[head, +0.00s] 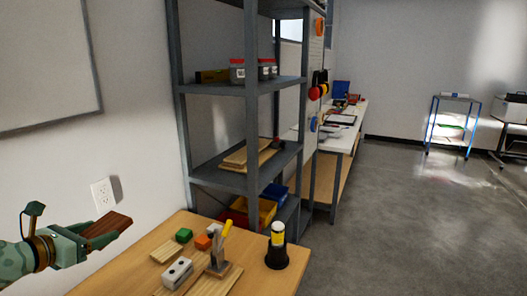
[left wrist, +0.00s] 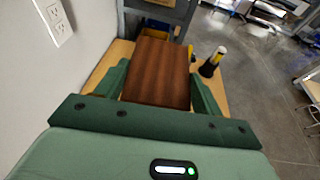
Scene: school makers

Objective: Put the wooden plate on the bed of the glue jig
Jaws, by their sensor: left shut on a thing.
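The wooden plate (head: 110,224) is a flat, dark reddish-brown piece. My left gripper (head: 98,231) is shut on it and holds it above the left side of the workbench, near the wall. In the left wrist view the plate (left wrist: 158,72) lies between the two green fingers (left wrist: 160,88) and hides most of the bench behind it. The glue jig (head: 217,266), a light wooden base with an upright clamp and yellow handle, stands on the bench to the right of the plate, apart from it. My right gripper is not in view.
On the workbench (head: 128,270) are a grey block with holes (head: 178,272), green (head: 184,235) and orange (head: 203,242) blocks, a pale wood strip (head: 165,252) and a black holder with a yellow bottle (head: 277,254). A grey shelf (head: 245,90) stands behind the bench.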

